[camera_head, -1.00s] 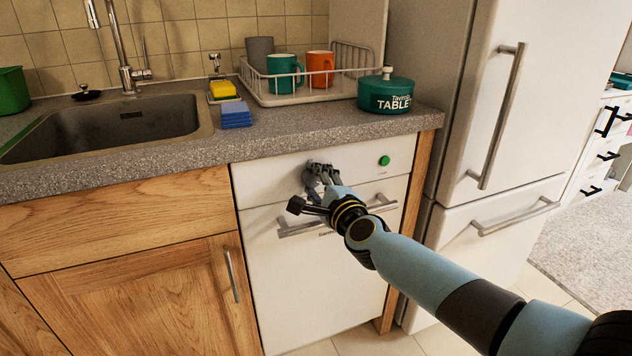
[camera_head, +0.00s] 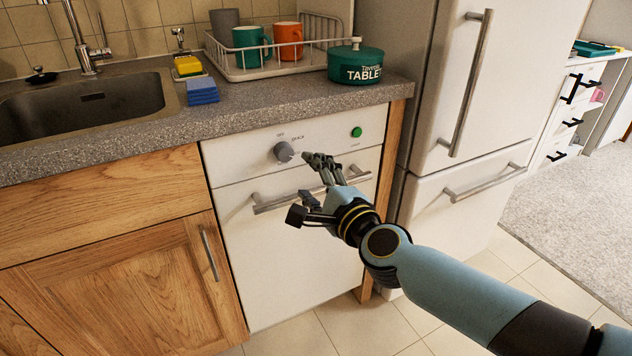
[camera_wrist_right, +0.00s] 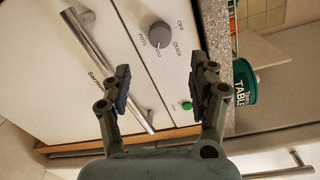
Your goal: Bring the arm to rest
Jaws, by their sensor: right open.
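My right gripper (camera_head: 322,178) is in front of the white dishwasher (camera_head: 300,275), to the right of its grey dial (camera_head: 284,152). In the right wrist view the two fingers of my right gripper (camera_wrist_right: 162,92) stand apart with nothing between them. The dial (camera_wrist_right: 161,34) shows there beyond the fingertips, clear of them. The dial has printed labels around it, and its pointer mark is at its lower right in the head view. My left gripper is in neither view.
The dishwasher's bar handle (camera_head: 270,203) runs just behind my right gripper. The counter (camera_head: 240,112) above holds a dish rack (camera_head: 225,65), a teal tablet tub (camera_head: 356,64) and sponges (camera_head: 202,90). A fridge (camera_head: 440,110) stands at right. Floor (camera_head: 380,325) shows below.

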